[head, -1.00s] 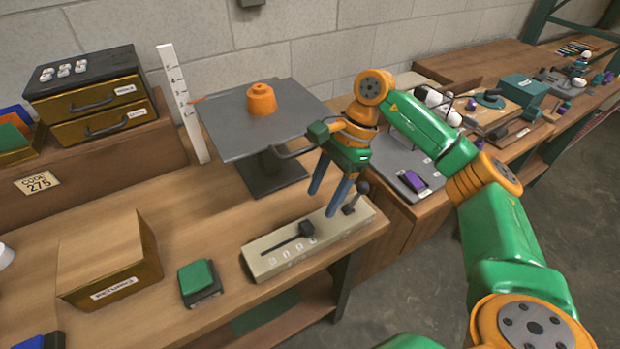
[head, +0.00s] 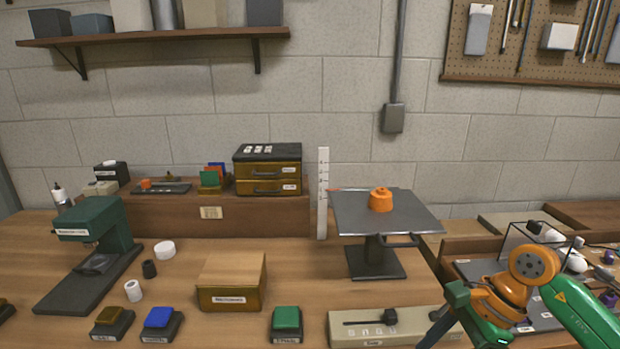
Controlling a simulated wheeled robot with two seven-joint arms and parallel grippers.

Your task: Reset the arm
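My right gripper (head: 453,330) is at the lower right of the head view, on my green and orange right arm (head: 545,290). Its fingers point down and left, over the right end of the beige slider box (head: 385,328). The fingertips run toward the bottom edge, so I cannot tell whether they are open or shut or touch the box. My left gripper is not in view. An orange knobbed part (head: 381,200) sits on the grey raised platform (head: 350,215), behind and left of the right gripper.
A white ruler (head: 323,195) stands upright left of the platform. A cardboard-coloured box (head: 231,282), a green button (head: 286,318), a blue button (head: 159,318) and a dark green press (head: 110,228) stand on the bench. The wood between box and platform is bare.

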